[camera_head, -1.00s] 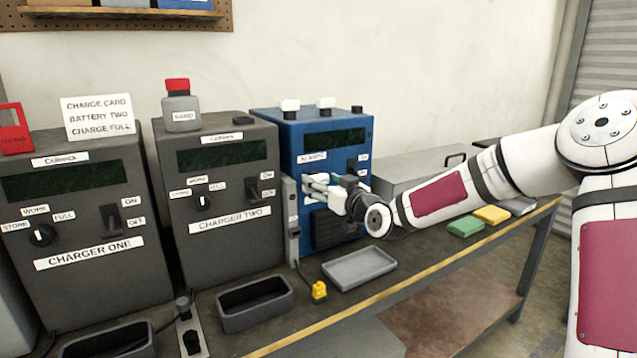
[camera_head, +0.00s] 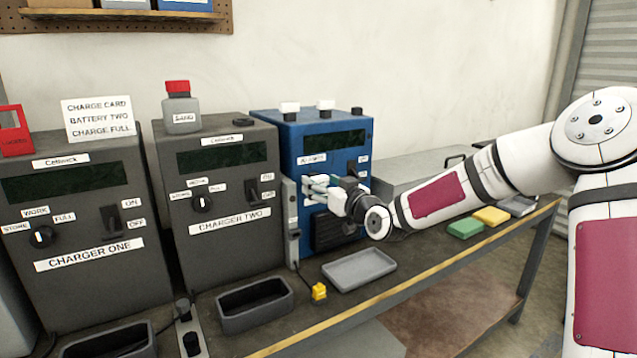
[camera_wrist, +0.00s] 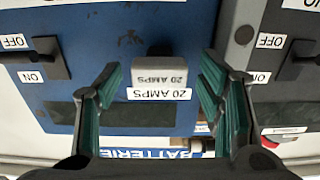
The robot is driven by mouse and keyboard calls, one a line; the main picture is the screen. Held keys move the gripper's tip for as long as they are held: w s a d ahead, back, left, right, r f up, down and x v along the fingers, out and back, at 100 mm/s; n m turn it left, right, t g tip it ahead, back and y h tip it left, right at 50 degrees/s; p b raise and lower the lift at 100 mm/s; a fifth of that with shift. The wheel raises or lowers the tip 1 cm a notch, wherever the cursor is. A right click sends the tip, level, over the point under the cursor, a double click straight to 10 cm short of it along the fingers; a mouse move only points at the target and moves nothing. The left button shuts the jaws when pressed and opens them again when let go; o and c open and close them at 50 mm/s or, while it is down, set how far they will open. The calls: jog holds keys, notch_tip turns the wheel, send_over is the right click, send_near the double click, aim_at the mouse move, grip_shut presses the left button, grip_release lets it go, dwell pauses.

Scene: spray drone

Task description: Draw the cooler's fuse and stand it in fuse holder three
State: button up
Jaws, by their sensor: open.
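The blue unit (camera_head: 285,135) stands at the right end of the row of machines; I take it for the cooler. In the wrist view, which shows it upside down, a pale grey block marked 20 AMPS (camera_wrist: 155,66), apparently the fuse, stands out from its blue face above a matching label. My gripper (camera_head: 310,188) is open in front of this face. Its green-padded fingers show on either side of the block in the wrist view, apart from it. Two white blocks (camera_head: 290,108) and a dark piece (camera_head: 357,111) sit on the blue unit's top. I cannot read any holder numbers.
Charger two (camera_head: 222,150) stands close to the left of the blue unit, charger one (camera_head: 75,190) further left. A grey tray (camera_head: 360,268), a yellow piece (camera_head: 319,292) and a dark bin (camera_head: 255,303) lie on the bench in front. Green and yellow blocks lie to the right.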

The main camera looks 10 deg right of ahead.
grip_shut()
jog(key=p+v, duration=0.3)
jog(key=v, duration=0.3)
dwell(1.2)
